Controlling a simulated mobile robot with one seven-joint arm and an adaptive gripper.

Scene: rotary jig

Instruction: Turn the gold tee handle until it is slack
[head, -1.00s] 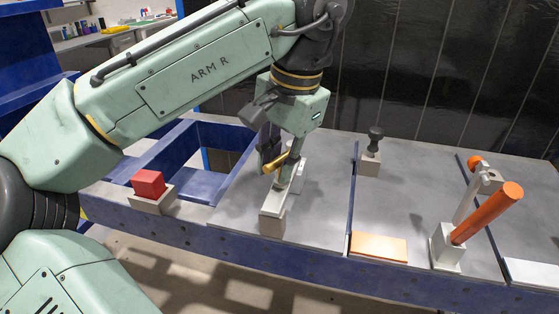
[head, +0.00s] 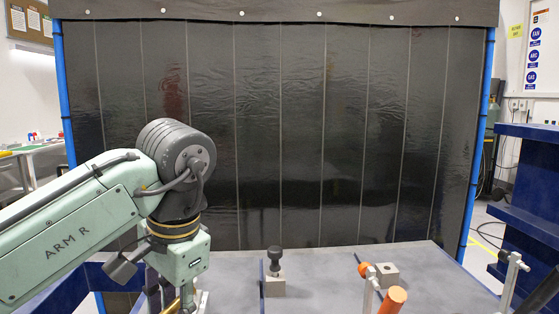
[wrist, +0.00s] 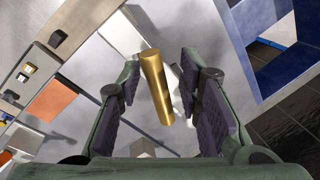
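The gold tee handle (wrist: 157,86) is a smooth gold bar that lies between the two finger pads of my gripper (wrist: 160,68) in the wrist view. Narrow gaps show on both sides of the bar, so my gripper is open around it and does not appear to touch it. In the head view only a bit of the gold handle (head: 174,304) shows at the bottom edge, beside my wrist. My fingertips and the handle's base are mostly cut off there. Pale metal parts show behind the handle in the wrist view.
In the head view a dark knob (head: 275,255) stands on a grey block on the table (head: 325,285). Right of it are an orange ball (head: 364,269) on a lever and a thick orange handle (head: 394,299). A black curtain (head: 280,150) hangs behind. The wrist view shows an orange plate (wrist: 50,103).

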